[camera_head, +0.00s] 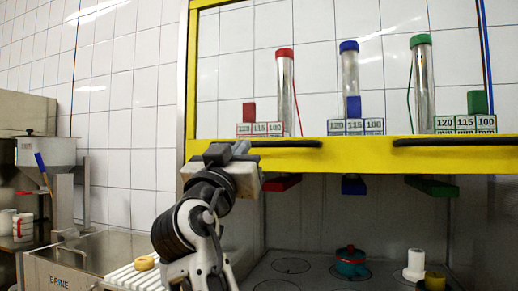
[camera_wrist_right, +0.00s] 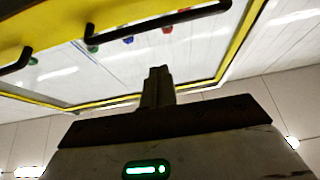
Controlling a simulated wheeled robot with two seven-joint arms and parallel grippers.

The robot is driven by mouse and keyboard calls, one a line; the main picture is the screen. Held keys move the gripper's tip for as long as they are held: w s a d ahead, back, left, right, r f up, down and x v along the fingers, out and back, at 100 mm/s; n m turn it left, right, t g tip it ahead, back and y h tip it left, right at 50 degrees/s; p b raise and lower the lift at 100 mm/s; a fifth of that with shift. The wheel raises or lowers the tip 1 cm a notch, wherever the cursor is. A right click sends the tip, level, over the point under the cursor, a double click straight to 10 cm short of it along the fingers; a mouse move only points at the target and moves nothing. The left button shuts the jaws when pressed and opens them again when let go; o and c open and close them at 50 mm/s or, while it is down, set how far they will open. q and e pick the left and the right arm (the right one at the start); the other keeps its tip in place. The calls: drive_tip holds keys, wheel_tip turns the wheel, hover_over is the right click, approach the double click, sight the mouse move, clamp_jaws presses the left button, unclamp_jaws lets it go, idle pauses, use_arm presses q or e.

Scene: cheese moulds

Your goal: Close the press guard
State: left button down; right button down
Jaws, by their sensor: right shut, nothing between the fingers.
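The press guard (camera_head: 350,152) is a clear panel in a yellow frame, raised with open space below its bottom bar. Two black handles sit on that bar, a left handle (camera_head: 285,143) and a right handle (camera_head: 455,141). My right gripper (camera_head: 236,150) is shut and empty, at the guard's lower left corner, just left of the left handle. I cannot tell whether it touches the bar. In the right wrist view the shut fingers (camera_wrist_right: 158,84) point up toward the yellow frame, below a black handle (camera_wrist_right: 158,20). My left gripper is not in view.
Red, blue and green press cylinders (camera_head: 349,72) stand behind the panel, their plates (camera_head: 353,185) hanging below the bar. On the bench below are a teal pot (camera_head: 350,262) and a white spool-like item (camera_head: 414,265). A brine tank (camera_head: 75,262) stands at left.

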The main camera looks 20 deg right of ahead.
sight(258, 139)
drive_tip(key=w+d+r+h+p, duration=0.1)
drive_tip(key=w+d+r+p, duration=0.3)
drive_tip(key=w+r, duration=0.25)
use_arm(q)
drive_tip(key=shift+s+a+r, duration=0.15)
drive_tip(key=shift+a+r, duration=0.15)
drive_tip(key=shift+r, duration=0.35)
use_arm(e)
drive_tip(key=f, duration=0.2)
drive_tip(key=d+f, duration=0.1)
drive_tip(key=f, duration=0.1)
drive_tip(key=shift+w+d, duration=0.1)
drive_tip(key=shift+w, duration=0.2)
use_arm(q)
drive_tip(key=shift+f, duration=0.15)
use_arm(e)
drive_tip(key=shift+f, duration=0.15)
